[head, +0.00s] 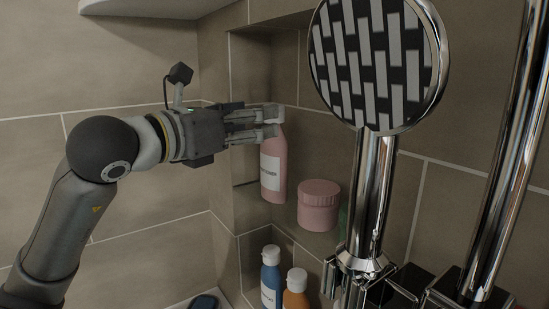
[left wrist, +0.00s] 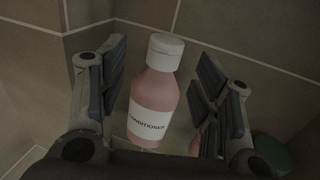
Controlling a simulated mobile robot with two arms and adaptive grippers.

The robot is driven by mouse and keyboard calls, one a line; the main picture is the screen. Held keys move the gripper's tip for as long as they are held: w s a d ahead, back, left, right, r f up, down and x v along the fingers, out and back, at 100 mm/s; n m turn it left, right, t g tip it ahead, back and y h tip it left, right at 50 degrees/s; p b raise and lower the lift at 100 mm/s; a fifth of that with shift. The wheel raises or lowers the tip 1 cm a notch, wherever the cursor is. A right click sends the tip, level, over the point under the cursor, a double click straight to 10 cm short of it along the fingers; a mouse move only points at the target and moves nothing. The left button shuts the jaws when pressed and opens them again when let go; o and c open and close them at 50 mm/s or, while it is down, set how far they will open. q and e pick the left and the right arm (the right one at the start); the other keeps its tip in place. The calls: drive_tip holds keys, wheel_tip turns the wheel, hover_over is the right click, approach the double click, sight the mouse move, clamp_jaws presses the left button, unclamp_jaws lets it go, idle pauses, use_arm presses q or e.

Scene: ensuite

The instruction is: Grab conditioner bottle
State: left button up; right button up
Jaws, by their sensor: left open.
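The conditioner bottle (head: 273,165) is pink with a white cap and a white label. It stands upright on a niche shelf in the tiled wall. My left gripper (head: 272,122) reaches in from the left at the height of the bottle's neck and cap. In the left wrist view the bottle (left wrist: 154,95), labelled "CONDITIONER", stands between the two open fingers of the gripper (left wrist: 165,92). Gaps show on both sides of it, so the fingers appear not to be closed on it. My right gripper is in neither view.
A pink jar (head: 319,206) stands right of the bottle on the shelf, with a green item (head: 343,222) beside it. Blue (head: 270,279) and orange (head: 295,290) bottles stand below. A chrome shower head (head: 378,60) and its pole fill the right foreground.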

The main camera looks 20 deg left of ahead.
use_arm(q)
drive_tip(key=p+x, duration=0.3)
drive_tip(key=x, duration=0.2)
drive_tip(key=shift+s+d+r+p, duration=0.15)
drive_tip(key=shift+d+r+p, duration=0.1)
drive_tip(key=shift+p, duration=0.1)
drive_tip(key=shift+w+d+f, duration=0.2)
drive_tip(key=shift+w, duration=0.25)
drive_tip(key=shift+s+a, duration=0.1)
drive_tip(key=shift+c, duration=0.8)
drive_tip(key=c, duration=0.5)
clamp_jaws()
drive_tip(key=shift+r, duration=0.1)
